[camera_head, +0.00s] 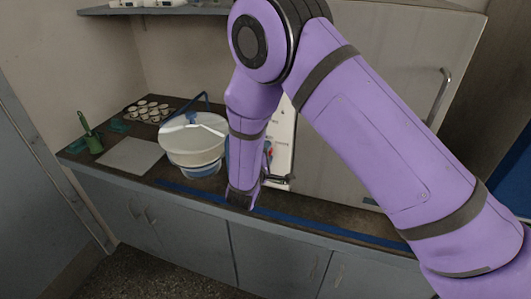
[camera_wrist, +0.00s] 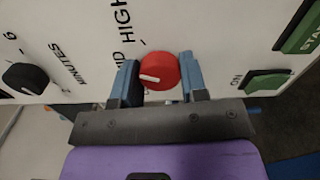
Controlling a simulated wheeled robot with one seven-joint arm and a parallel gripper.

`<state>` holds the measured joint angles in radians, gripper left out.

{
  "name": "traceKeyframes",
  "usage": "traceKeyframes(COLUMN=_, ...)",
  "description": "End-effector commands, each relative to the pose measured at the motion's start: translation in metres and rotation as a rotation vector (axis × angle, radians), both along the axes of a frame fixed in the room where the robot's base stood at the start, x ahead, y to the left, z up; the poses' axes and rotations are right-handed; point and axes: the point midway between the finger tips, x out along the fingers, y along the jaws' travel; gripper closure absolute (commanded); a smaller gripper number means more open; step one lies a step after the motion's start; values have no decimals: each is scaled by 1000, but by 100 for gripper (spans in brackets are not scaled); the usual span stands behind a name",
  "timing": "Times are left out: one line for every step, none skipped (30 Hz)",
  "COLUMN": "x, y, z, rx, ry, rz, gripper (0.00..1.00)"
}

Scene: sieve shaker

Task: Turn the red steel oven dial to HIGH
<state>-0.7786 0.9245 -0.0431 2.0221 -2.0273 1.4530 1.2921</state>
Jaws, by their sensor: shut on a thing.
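The red dial (camera_wrist: 160,68) sits on a white panel (camera_wrist: 210,30) in the wrist view. Its white pointer mark is toward the left of the picture, on the side of the left finger. The label HIGH (camera_wrist: 126,14) is up and to the left of the dial. Below that label, another ending in "ID" is partly hidden by the left finger. My gripper (camera_wrist: 161,77) has its two blue fingers on either side of the dial and is shut on it. In the head view, my arm hides most of the panel and the grip.
A black knob (camera_wrist: 25,78) marked MINUTES is at the left, and green buttons (camera_wrist: 268,84) are at the right.

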Motion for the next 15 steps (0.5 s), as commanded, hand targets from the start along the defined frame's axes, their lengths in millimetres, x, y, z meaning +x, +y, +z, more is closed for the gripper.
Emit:
traceKeyframes(x=-1, y=0, z=-1, rx=41, ry=-13, rz=1, gripper=84)
traceKeyframes(x=-1, y=0, z=-1, rx=67, ry=-22, rz=1, gripper=84)
traceKeyframes(x=-1, y=0, z=-1, rx=104, ry=-35, rz=1, gripper=84)
traceKeyframes(x=-1, y=0, z=-1, rx=131, ry=-44, rz=1, gripper=84)
traceKeyframes(x=-1, y=0, z=-1, rx=157, ry=-54, rz=1, gripper=84)
traceKeyframes(x=-1, y=0, z=-1, rx=192, ry=-66, rz=1, gripper=84)
traceKeyframes(x=-1, y=0, z=-1, rx=217, ry=-76, rz=1, gripper=84)
traceKeyframes(x=-1, y=0, z=-1, rx=243, ry=-85, rz=1, gripper=84)
traceKeyframes(x=-1, y=0, z=-1, rx=276, ry=-97, rz=1, gripper=84)
traceKeyframes(x=-1, y=0, z=-1, rx=301, ry=-105, rz=1, gripper=84)
traceKeyframes(x=-1, y=0, z=-1, rx=325, ry=-114, rz=1, gripper=84)
traceKeyframes(x=-1, y=0, z=-1, rx=356, ry=-125, rz=1, gripper=84)
traceKeyframes(x=-1, y=0, z=-1, rx=377, ry=-134, rz=1, gripper=84)
traceKeyframes(x=-1, y=0, z=-1, rx=398, ry=-141, rz=1, gripper=84)
traceKeyframes(x=-1, y=0, z=-1, rx=424, ry=-151, rz=1, gripper=84)
